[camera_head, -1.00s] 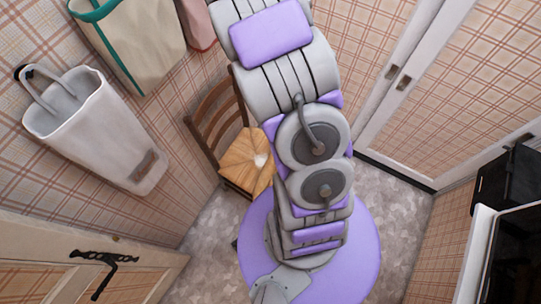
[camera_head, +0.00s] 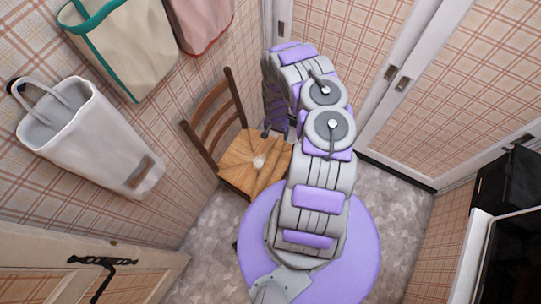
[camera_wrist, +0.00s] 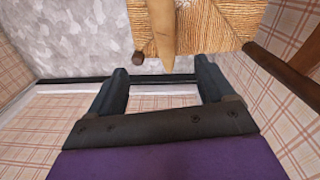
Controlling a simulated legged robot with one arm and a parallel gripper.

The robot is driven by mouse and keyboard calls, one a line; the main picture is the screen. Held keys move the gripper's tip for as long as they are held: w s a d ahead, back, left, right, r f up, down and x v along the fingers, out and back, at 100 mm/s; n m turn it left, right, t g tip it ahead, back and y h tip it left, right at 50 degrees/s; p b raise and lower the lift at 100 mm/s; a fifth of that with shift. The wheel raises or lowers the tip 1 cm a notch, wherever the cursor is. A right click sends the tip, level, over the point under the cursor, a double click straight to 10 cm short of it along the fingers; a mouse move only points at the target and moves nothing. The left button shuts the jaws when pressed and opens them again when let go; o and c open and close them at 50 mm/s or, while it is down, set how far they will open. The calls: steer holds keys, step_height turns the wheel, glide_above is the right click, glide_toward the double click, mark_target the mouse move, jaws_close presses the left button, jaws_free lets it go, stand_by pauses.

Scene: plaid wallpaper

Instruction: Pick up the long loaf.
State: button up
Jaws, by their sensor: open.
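The long loaf (camera_wrist: 162,28) is a tan, tapered stick lying on the woven seat of a wooden chair (camera_head: 238,160). My gripper (camera_wrist: 163,70) is open and empty, with one dark finger on each side of the loaf's pointed end in the picture. The gap in height between fingers and loaf is hard to judge. In the head view my gripper (camera_head: 276,133) hangs over the right part of the seat, and the loaf is hard to make out there.
The chair's slatted back (camera_head: 213,125) rises left of the seat. A white bag (camera_head: 90,135), a cream bag with green trim (camera_head: 125,45) and a pink bag (camera_head: 203,22) hang on the left wall. A black appliance (camera_head: 508,185) stands at the right.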

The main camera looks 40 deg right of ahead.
step_height(320, 180, down, 4)
steer(key=a+b, duration=0.1)
steer(key=a, duration=0.2)
steer(key=b, duration=0.5)
glide_toward(275, 153)
step_height(275, 153, down, 5)
steer(key=shift+w+f, duration=0.1)
steer(key=shift+w, duration=0.1)
steer(key=shift+a+f+b, duration=0.35)
steer(key=shift+f+b, duration=0.05)
steer(key=shift+f, duration=0.1)
steer(key=f, duration=0.1)
steer(key=f+b, duration=0.1)
steer(key=f, duration=0.1)
steer(key=f+b, duration=0.1)
steer(key=shift+s+d+f, duration=0.2)
steer(key=shift+s+d, duration=0.05)
steer(key=shift+d, duration=0.15)
steer(key=shift+d+f, duration=0.2)
steer(key=shift+f, duration=0.15)
steer(key=shift+a+r, duration=0.1)
steer(key=shift+a, duration=0.3)
steer(key=shift+c, duration=1.2)
steer(key=shift+d, duration=0.25)
steer(key=c, duration=0.6)
steer(key=shift+a, duration=0.1)
steer(key=c, duration=0.5)
